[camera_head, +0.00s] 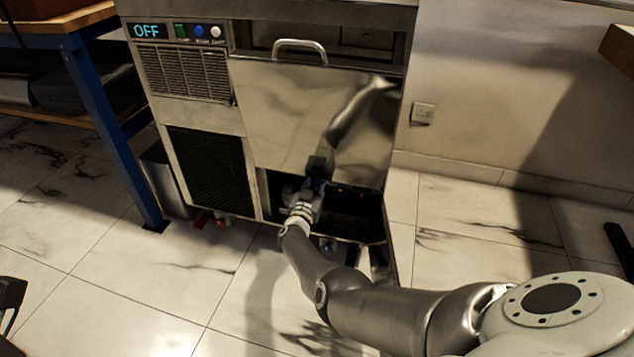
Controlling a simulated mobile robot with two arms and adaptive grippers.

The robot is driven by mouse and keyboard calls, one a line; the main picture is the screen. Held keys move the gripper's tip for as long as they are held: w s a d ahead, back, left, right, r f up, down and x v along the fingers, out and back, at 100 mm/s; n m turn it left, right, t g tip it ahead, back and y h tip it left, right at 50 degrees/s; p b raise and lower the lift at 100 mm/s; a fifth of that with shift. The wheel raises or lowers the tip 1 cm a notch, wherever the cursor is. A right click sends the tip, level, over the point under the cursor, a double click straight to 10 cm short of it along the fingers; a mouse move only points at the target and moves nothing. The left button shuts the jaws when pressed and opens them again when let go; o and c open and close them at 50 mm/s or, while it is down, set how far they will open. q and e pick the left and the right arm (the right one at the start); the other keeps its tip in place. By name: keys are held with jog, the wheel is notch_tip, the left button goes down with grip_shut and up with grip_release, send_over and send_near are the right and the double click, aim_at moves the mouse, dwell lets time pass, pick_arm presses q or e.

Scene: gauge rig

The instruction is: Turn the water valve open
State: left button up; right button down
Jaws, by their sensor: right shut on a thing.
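My right gripper (313,186) reaches into the dark opening low on the front of a steel machine (290,115). It is shut on a small part there, apparently the water valve, mostly hidden by the fingers and shadow. I cannot make out the angle of the valve's handle. The machine's display (149,31) reads OFF.
A steel front panel with a handle (300,43) hangs just above the opening. Small red parts (201,219) show low by the machine's left foot. A blue-legged bench (107,125) stands at left. The tiled floor in front is mostly clear.

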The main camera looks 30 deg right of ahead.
dwell(0.5)
jog(key=c, duration=1.7)
grip_release()
